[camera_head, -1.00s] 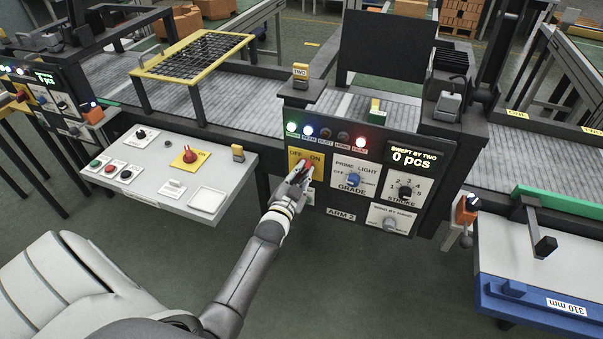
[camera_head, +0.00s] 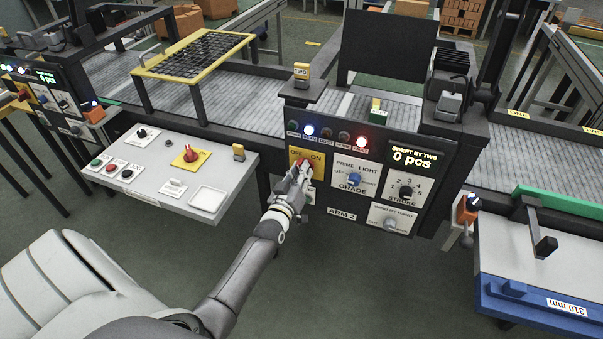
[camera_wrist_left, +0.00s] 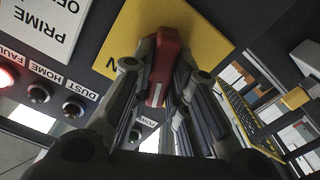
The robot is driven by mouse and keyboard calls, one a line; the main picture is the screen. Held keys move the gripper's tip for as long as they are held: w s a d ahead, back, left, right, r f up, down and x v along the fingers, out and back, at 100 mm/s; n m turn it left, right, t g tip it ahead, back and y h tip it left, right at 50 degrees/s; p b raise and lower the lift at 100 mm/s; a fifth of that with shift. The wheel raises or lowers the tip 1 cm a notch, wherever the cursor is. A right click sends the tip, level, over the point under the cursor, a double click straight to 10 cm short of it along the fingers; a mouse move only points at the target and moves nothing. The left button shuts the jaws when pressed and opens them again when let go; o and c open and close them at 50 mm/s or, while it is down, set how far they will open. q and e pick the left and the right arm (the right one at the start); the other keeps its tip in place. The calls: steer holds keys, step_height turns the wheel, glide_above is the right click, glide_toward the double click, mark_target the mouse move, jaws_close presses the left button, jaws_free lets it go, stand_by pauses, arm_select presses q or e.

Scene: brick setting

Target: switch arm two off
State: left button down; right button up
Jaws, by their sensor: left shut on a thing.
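The ARM 2 panel (camera_head: 342,212) stands in the middle of the head view. Its yellow OFF/ON plate (camera_head: 294,154) carries a red rotary switch handle (camera_head: 304,165). My left gripper (camera_head: 302,177) is shut on this red handle, partly hiding it. In the left wrist view the red handle (camera_wrist_left: 162,68) sits between the fingers of my left gripper (camera_wrist_left: 160,85), against the yellow plate (camera_wrist_left: 205,38). In the lamp row above, the leftmost lamp (camera_head: 293,126) is dark, the second lamp (camera_head: 308,130) is lit bluish white and the FAULT lamp (camera_head: 361,142) is lit red. My right gripper is not in view.
Right of the switch are a blue GRADE knob (camera_head: 354,178), a black STROKE knob (camera_head: 405,192) and a display (camera_head: 411,156) reading 0 pcs. A grey console (camera_head: 150,185) with buttons and another red switch (camera_head: 190,154) stands to the left.

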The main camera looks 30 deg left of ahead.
arm_select(q)
steer(key=shift+f+n, duration=0.1)
steer(key=shift+n, duration=2.2)
steer(key=c, duration=1.4)
jaws_free()
steer(key=v, duration=1.2)
